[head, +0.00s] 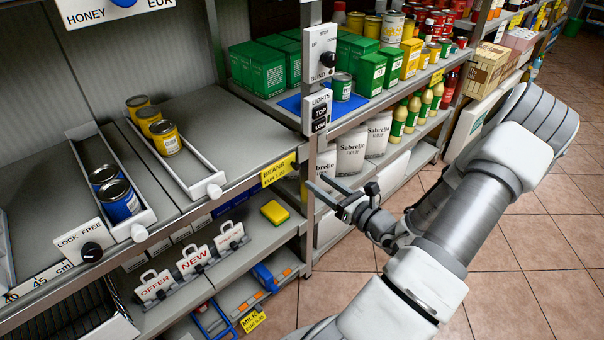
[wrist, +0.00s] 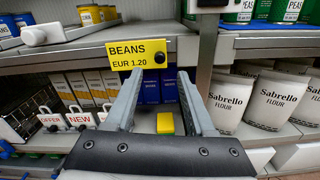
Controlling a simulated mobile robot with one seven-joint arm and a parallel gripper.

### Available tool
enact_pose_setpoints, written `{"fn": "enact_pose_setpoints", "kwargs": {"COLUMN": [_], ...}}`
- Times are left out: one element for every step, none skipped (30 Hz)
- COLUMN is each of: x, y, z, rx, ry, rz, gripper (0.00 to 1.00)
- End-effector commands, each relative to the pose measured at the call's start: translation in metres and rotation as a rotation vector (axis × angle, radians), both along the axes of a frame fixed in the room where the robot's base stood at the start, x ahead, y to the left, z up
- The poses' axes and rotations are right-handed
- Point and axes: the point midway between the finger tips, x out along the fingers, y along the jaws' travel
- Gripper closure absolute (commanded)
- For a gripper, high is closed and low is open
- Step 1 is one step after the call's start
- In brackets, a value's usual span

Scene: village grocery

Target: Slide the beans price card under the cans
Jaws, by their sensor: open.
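The yellow beans price card (head: 279,170), marked EUR 1.20, is on the front edge of the upper left shelf, near its right end. In the wrist view the card (wrist: 128,56) has a black knob at its right side. Several yellow cans (head: 166,137) stand in a lane left of the card, and blue cans (head: 118,200) stand in another lane further left. My gripper (head: 315,182) is open and empty, in front of the shelf and right of the card. In the wrist view my gripper's fingertips (wrist: 160,78) reach up near the card; contact cannot be told.
A white knob (head: 215,190) ends the yellow cans' lane. A shelf post (wrist: 206,45) stands right of the card. A yellow block (head: 275,212) lies on the shelf below. Flour bags (head: 378,134) stand to the right. The tiled floor (head: 520,240) is open.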

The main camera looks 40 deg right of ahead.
Motion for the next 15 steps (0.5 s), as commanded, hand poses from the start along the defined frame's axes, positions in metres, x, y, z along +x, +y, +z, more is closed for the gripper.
{"fn": "enact_pose_setpoints", "kwargs": {"x": [0.012, 0.018, 0.026, 0.032, 0.038, 0.044, 0.049, 0.053, 0.058, 0.061, 0.064, 0.067, 0.069, 0.070, 0.071], "y": [0.002, 0.003, 0.003, 0.003, 0.004, 0.004, 0.005, 0.005, 0.005, 0.005, 0.006, 0.006, 0.006, 0.006, 0.006], "z": [-0.002, -0.002, -0.002, -0.002, -0.002, -0.002, -0.002, -0.002, -0.002, -0.002, -0.001, -0.001, -0.001, -0.001, 0.000], "rx": [-0.001, 0.000, -0.001, -0.001, -0.001, 0.000, 0.000, 0.000, 0.000, 0.000, 0.000, 0.000, 0.000, 0.001, 0.001], "ry": [-0.001, -0.002, -0.001, -0.001, -0.002, -0.001, 0.000, 0.000, 0.000, 0.000, 0.000, 0.000, 0.000, 0.000, 0.000], "rz": [0.004, 0.004, 0.004, 0.003, 0.004, 0.003, 0.003, 0.003, 0.002, 0.002, 0.002, 0.001, 0.001, 0.000, 0.000], "gripper": [0.45, 0.45, 0.45, 0.45, 0.45, 0.45, 0.45, 0.45, 0.45, 0.45, 0.45, 0.45, 0.45, 0.45, 0.45]}}
